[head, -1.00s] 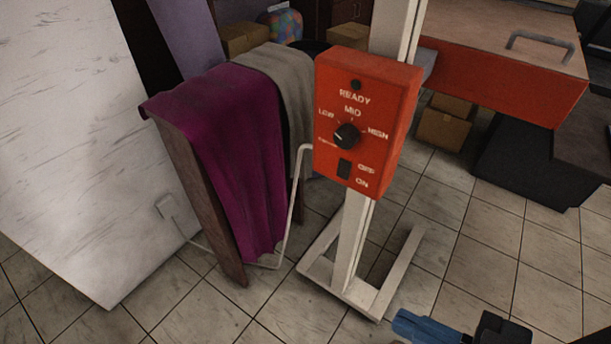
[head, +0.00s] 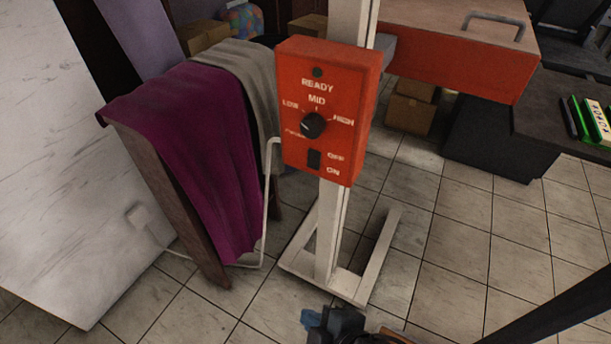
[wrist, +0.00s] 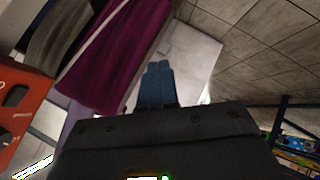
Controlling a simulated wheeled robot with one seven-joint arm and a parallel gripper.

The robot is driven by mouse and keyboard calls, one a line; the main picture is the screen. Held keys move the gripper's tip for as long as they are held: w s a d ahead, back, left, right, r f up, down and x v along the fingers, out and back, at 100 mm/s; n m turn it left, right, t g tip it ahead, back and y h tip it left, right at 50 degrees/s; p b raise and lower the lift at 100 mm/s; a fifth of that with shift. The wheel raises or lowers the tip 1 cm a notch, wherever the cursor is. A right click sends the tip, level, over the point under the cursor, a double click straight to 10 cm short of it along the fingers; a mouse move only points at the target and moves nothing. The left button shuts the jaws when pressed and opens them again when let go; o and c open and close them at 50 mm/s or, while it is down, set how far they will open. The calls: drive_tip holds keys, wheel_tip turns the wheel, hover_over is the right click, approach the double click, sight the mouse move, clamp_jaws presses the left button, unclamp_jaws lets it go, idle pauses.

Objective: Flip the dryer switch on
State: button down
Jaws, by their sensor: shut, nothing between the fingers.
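The dryer's red control box (head: 349,122) is fixed to a white post in the head view. Its black switch (head: 314,159) sits low on the front face, beside the OFF and ON labels. I cannot tell which way the switch is tipped. A black knob (head: 312,125) is above it. My gripper (head: 309,318) is at the bottom edge, below the box and well apart from it. In the wrist view, its blue fingers (wrist: 157,84) are together and empty. Part of the red control box (wrist: 22,110) shows at the left edge there.
A purple cloth (head: 195,140) and a grey cloth (head: 252,85) hang over a rack left of the box. The white post (head: 330,230) stands on a floor base.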

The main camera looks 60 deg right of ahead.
drive_tip(key=w+d+r+g+h, duration=0.3)
drive_tip(key=w+d+h, duration=0.3)
drive_tip(key=w, duration=0.4)
wheel_tip(320, 180, up, 11)
drive_tip(key=w+m+g+h, duration=0.2)
drive_tip(key=m+g+h, duration=0.3)
drive_tip(key=h, duration=0.2)
drive_tip(key=shift+w+f+b, duration=0.2)
drive_tip(key=shift+w+b, duration=0.2)
drive_tip(key=shift+b, duration=0.05)
drive_tip(key=shift+d, duration=0.1)
drive_tip(key=p, duration=0.2)
approach(313, 167)
drive_tip(key=d, duration=0.3)
drive_tip(key=d+f, duration=0.1)
drive_tip(key=d, duration=0.1)
drive_tip(key=shift+w+d, duration=0.2)
drive_tip(key=shift+w, duration=0.05)
drive_tip(key=shift+d+f, duration=0.1)
drive_tip(key=shift+d, duration=0.6)
